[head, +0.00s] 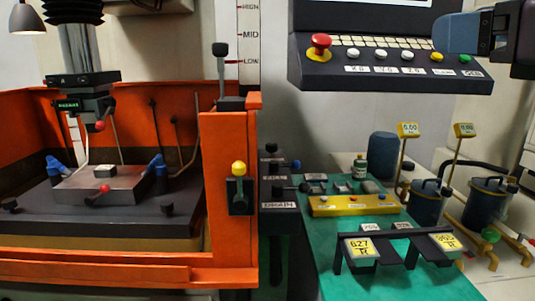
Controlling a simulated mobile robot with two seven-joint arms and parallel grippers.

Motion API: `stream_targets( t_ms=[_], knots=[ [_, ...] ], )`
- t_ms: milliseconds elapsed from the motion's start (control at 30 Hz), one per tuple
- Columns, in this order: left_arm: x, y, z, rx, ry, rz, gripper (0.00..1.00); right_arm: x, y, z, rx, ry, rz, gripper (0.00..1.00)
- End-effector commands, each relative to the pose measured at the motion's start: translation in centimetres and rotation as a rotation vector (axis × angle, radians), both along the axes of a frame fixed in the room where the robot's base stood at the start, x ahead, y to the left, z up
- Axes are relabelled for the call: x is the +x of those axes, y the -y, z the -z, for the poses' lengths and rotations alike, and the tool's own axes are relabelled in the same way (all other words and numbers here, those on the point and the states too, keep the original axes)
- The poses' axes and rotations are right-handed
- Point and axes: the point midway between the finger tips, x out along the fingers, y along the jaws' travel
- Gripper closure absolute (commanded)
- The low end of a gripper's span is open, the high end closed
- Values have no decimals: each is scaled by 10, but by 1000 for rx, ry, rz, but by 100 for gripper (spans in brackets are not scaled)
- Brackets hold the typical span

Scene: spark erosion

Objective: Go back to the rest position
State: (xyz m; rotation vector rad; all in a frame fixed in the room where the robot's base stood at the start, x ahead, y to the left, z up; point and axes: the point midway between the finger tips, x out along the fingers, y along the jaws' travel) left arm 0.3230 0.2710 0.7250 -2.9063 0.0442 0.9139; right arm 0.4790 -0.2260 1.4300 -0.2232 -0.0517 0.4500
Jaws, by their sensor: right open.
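My right gripper (456,33) shows at the top right, in front of the control panel. Its blue finger part points left and its dark wrist runs off the right edge. It is open, and I see nothing held in it. It hangs in the air, apart from the green bench below. My left gripper is not in view.
An orange machine tank (228,170) with a metal block (103,185) fills the left. The control panel (390,72) has a red stop button (320,43). The green bench (340,285) carries a yellow tray (353,206) and a black rack (398,240). Dark canisters (427,203) stand right.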

Motion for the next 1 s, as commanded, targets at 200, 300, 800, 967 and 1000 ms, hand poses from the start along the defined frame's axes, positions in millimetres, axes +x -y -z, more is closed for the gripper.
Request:
stream_targets(
  t_ms=[200,300,800,967,1000],
  knots=[
    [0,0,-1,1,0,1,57,16,-15,48,69,-165,-151,31],
    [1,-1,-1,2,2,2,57,21,-23,74,126,-255,-240,31],
    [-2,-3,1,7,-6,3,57,27,-39,218,934,-749,-679,31],
    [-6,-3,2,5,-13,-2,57,32,-20,265,1331,-830,-683,31],
    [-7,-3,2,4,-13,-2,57,33,-14,278,1434,-842,-668,31]
  ],
)
